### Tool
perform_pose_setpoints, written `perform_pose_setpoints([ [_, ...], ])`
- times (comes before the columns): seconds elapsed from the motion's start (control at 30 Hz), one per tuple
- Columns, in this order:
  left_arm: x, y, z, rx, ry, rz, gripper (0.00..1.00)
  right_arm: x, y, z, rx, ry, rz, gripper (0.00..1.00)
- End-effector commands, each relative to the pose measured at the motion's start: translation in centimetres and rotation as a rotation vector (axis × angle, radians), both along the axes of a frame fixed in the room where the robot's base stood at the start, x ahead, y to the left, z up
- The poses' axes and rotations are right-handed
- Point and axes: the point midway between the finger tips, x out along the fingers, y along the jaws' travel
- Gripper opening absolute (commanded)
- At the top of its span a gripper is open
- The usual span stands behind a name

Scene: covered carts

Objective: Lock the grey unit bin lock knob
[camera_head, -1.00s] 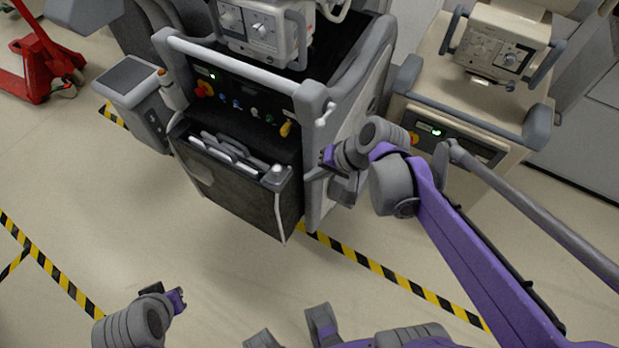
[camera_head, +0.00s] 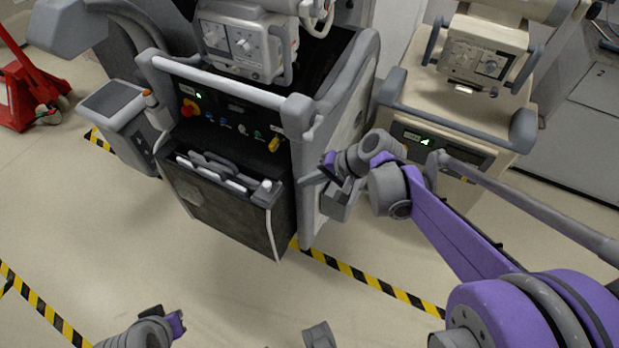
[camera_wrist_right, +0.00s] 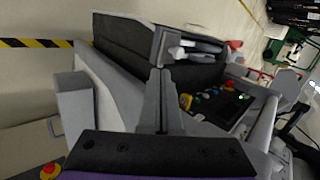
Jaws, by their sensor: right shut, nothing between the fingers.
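The grey unit (camera_head: 325,116) is a cart with a dark control panel. Its dark bin (camera_head: 225,214) hangs on the front and holds grey and white items. A small pale knob (camera_head: 267,186) stands at the bin's top right corner; I cannot tell its turn. A yellow knob (camera_head: 274,145) sits above it on the panel. My right gripper (camera_head: 308,181) is shut and empty, just right of the bin's corner. In the right wrist view its fingers (camera_wrist_right: 158,75) point at the bin's edge (camera_wrist_right: 155,42); contact is unclear. My left gripper (camera_head: 178,323) is low at the left, away from the unit.
A beige cart (camera_head: 455,113) stands to the right, close behind my right arm. A grey side box (camera_head: 115,108) stands left of the unit, and a red pallet jack (camera_head: 25,90) is farther left. Floor in front is free, with yellow-black tape (camera_head: 365,278).

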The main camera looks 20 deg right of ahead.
Motion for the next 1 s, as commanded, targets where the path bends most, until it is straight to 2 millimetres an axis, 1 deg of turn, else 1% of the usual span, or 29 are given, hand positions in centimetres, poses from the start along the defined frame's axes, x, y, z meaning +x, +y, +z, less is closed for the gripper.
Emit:
perform_pose_setpoints([
  [0.03, 0.0, 0.0, -0.3, 0.000, 0.001, 0.000, 0.00, 0.5, 0.7, -1.1, 0.000, 0.000, 0.006, 0.00],
  [0.1, -0.1, 0.0, -0.6, 0.000, 0.002, 0.000, 0.00, 1.3, 1.5, -2.3, -0.001, 0.000, 0.005, 0.00],
  [0.27, -0.1, 0.0, -1.1, 0.000, 0.003, 0.000, 0.00, 2.8, 3.1, -4.7, 0.000, 0.000, 0.004, 0.00],
  [0.43, -0.1, 0.0, -1.0, 0.000, 0.003, 0.000, 0.00, 4.5, 4.9, -5.0, 0.000, 0.000, 0.004, 0.00],
  [0.6, -0.1, 0.0, -1.0, 0.000, 0.003, 0.000, 0.00, 5.3, 5.8, -5.2, 0.000, 0.000, 0.001, 0.00],
  [1.0, -0.1, 0.0, -1.0, 0.000, 0.003, 0.000, 0.00, 5.5, 5.9, -5.2, -0.001, 0.000, 0.001, 0.00],
])
